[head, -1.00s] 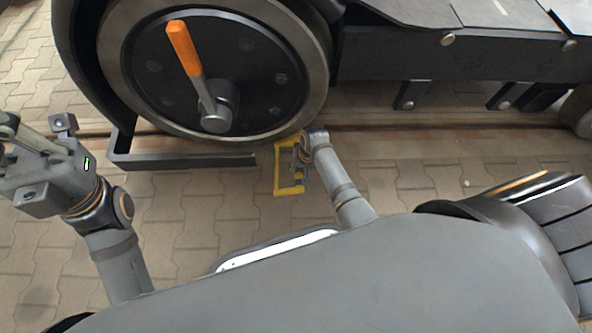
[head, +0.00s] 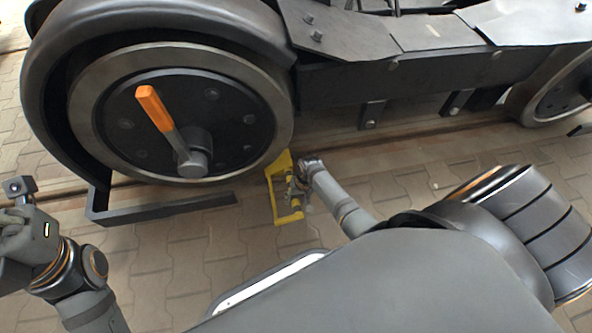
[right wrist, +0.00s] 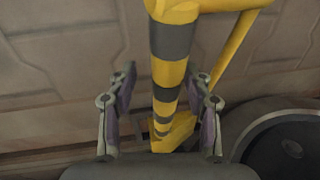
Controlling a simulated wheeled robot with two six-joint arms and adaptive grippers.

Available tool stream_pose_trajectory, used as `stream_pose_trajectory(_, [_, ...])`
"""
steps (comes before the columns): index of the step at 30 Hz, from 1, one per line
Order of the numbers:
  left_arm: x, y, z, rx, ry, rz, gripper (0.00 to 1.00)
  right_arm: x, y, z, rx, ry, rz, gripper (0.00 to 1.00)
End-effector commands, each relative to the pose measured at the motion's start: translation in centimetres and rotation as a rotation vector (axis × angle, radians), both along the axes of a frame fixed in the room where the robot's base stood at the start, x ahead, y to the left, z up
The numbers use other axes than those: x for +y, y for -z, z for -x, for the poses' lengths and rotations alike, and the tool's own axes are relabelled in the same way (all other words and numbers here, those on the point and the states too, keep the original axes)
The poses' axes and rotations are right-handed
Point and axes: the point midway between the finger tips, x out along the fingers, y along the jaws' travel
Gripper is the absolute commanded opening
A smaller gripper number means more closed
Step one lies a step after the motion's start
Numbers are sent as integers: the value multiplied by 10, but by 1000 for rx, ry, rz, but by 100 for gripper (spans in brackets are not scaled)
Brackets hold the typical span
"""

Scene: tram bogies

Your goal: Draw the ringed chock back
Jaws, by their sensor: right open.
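The yellow chock (head: 273,190) is a frame standing on the paving by the rail, close against the lower right of the large wheel (head: 185,120). In the right wrist view its handle bar (right wrist: 168,70) is yellow with dark rings. My right gripper (right wrist: 161,95) is open, with one finger on each side of the ringed bar and gaps showing. In the head view the right gripper (head: 297,190) is at the chock and partly hides it. My left gripper (head: 18,235) is at the left edge, cut off, away from the chock; its fingers do not show clearly.
The wheel hub carries an orange-tipped lever (head: 155,108). A dark bar (head: 165,208) lies low in front of the wheel, left of the chock. The bogie frame (head: 400,80) runs to the right above the rail. Paving (head: 420,190) to the right of the chock is clear.

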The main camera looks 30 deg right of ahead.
Motion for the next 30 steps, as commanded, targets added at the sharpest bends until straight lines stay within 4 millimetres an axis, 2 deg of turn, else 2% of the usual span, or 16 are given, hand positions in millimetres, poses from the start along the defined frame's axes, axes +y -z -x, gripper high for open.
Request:
stream_pose_trajectory(5, [1,1,-1,5,-2,5,0,1,-3,-1,-2,0,-3,50])
stream_pose_trajectory(8, [1,1,0,3,-2,4,0,-2,-14,-1,-5,2,-2,50])
stream_pose_trajectory(18, [0,0,0,0,-1,3,0,-16,-91,5,-4,1,0,50])
stream_pose_trajectory(21, [0,0,0,0,-1,3,0,-20,-106,6,-3,1,1,50])
stream_pose_trajectory(25, [0,0,0,0,-1,2,0,-21,-116,7,-1,1,0,50])
stream_pose_trajectory(30, [0,0,0,-1,-1,2,0,-21,-118,8,1,2,-1,50])
